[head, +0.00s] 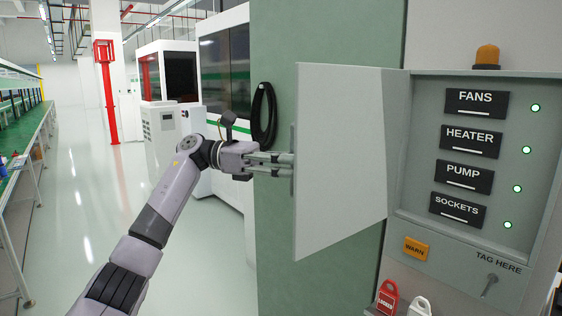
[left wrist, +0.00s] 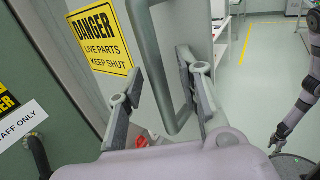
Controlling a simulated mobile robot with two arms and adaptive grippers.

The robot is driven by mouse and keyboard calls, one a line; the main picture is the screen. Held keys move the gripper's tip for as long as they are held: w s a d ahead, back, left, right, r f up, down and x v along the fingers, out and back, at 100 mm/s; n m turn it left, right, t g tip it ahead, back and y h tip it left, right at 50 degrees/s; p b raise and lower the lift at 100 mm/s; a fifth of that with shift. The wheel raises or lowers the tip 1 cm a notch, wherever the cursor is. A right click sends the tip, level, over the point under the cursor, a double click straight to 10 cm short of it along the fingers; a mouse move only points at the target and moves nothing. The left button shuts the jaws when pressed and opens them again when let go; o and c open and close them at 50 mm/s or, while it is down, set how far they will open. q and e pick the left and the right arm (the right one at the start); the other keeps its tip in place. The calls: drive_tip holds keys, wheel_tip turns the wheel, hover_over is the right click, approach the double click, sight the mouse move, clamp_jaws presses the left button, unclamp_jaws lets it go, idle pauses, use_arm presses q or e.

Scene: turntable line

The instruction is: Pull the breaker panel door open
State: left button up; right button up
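The breaker panel door (head: 345,160) stands swung well open to the left of the panel box (head: 435,150). Its inner face is towards me in the head view. My left gripper (head: 285,165) is at the door's free edge, on its outer side. In the left wrist view, my left gripper (left wrist: 157,95) has its fingers apart, with the grey bar handle (left wrist: 152,55) between them. The door's outer face carries a yellow danger sign (left wrist: 103,40). My right arm shows at the right of that view; its gripper (left wrist: 282,135) is small and unclear.
The box holds labelled breakers (head: 468,140) with green lights, and an orange lamp (head: 487,55) sits on top. A black cable coil (head: 263,115) is on the green wall behind the door. Open floor (head: 95,190) lies left.

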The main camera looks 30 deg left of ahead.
use_arm(q)
drive_tip(key=s+a, duration=0.1)
drive_tip(key=a, duration=1)
drive_tip(key=shift+s+a, duration=0.25)
drive_tip(key=shift+a, duration=0.1)
